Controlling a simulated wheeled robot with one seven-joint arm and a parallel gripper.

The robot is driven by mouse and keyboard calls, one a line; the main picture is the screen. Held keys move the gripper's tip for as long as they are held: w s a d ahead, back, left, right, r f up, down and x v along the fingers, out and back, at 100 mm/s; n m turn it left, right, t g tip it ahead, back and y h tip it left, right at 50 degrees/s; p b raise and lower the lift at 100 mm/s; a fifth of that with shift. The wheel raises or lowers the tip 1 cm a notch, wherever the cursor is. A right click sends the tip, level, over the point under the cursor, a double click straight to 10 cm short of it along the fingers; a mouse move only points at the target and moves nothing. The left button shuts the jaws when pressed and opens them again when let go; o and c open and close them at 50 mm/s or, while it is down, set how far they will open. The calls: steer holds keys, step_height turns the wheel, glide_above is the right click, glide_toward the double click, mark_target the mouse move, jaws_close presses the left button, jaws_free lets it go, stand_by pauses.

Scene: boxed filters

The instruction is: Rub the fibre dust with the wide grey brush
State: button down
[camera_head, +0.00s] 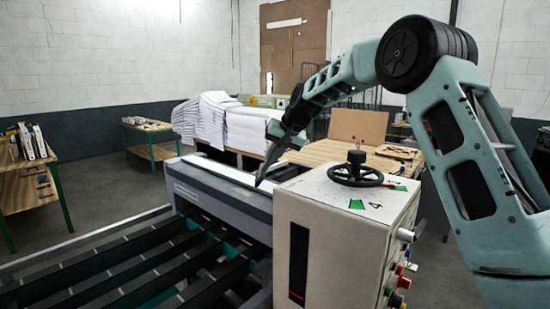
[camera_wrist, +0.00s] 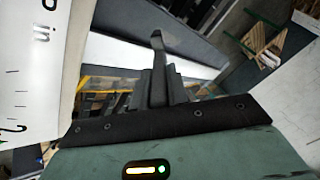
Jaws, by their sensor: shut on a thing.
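My gripper (camera_head: 272,160) points down over the grey machine (camera_head: 222,190), close to the left edge of the white control cabinet (camera_head: 292,205). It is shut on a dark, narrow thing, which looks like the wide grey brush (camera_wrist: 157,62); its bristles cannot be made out. In the wrist view the held thing stands up from the middle of the jaws. Its lower end in the head view is at or just above the machine top; I cannot tell whether it touches. I cannot make out any fibre dust in either view.
A black handwheel (camera_head: 357,175) stands on the cabinet, right of my gripper. Dark slatted rails (camera_head: 130,265) fill the front left. A wooden table (camera_head: 22,180) with upright items is at far left. White stacks (camera_head: 245,128) and a wooden bench (camera_head: 315,152) stand behind the machine.

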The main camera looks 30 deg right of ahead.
steer(key=shift+r+p, duration=0.8)
steer(key=shift+r, duration=0.8)
